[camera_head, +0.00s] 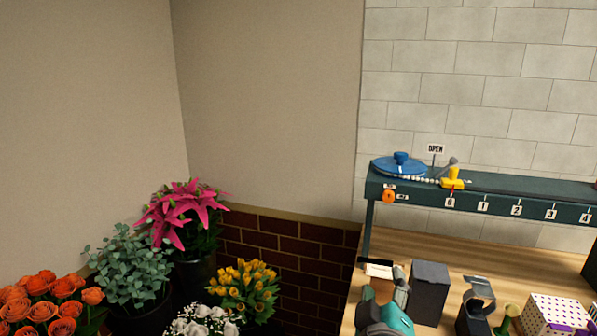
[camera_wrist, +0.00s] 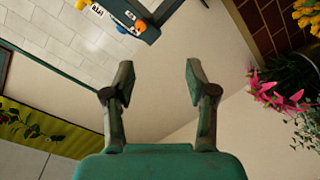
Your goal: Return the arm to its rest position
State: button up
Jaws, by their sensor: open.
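My gripper (camera_wrist: 158,82) is green with dark fingers. In the wrist view its two fingers stand wide apart with nothing between them, with bare wall and the corner of the room behind. In the head view, part of my green gripper (camera_head: 384,316) shows at the bottom edge, in front of the wooden table (camera_head: 437,262).
Orange roses (camera_head: 45,305), eucalyptus (camera_head: 130,265), pink lilies (camera_head: 180,215), yellow tulips (camera_head: 243,285) and white flowers (camera_head: 203,322) stand at left. A dark numbered shelf (camera_head: 500,198) spans the table's back. A dark box (camera_head: 429,290) and a dotted box (camera_head: 553,314) stand on the table.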

jog(key=s+d+f+y, duration=0.1)
jog(key=s+f+y, duration=0.1)
jog(key=s+f, duration=0.75)
jog(key=s+d+f+y, duration=0.15)
jog(key=s+f, duration=0.45)
jog(key=f, duration=0.7)
jog(key=s+f+m, duration=0.2)
jog(key=s+m, duration=0.1)
jog(key=s, duration=1)
jog(key=s+d+f+m+g, duration=0.1)
jog(key=s+m, duration=0.2)
jog(key=s, duration=1)
jog(key=shift+d+f+g+y, duration=0.15)
jog(key=shift+f+g+y, duration=0.15)
jog(key=shift+f+y, duration=0.15)
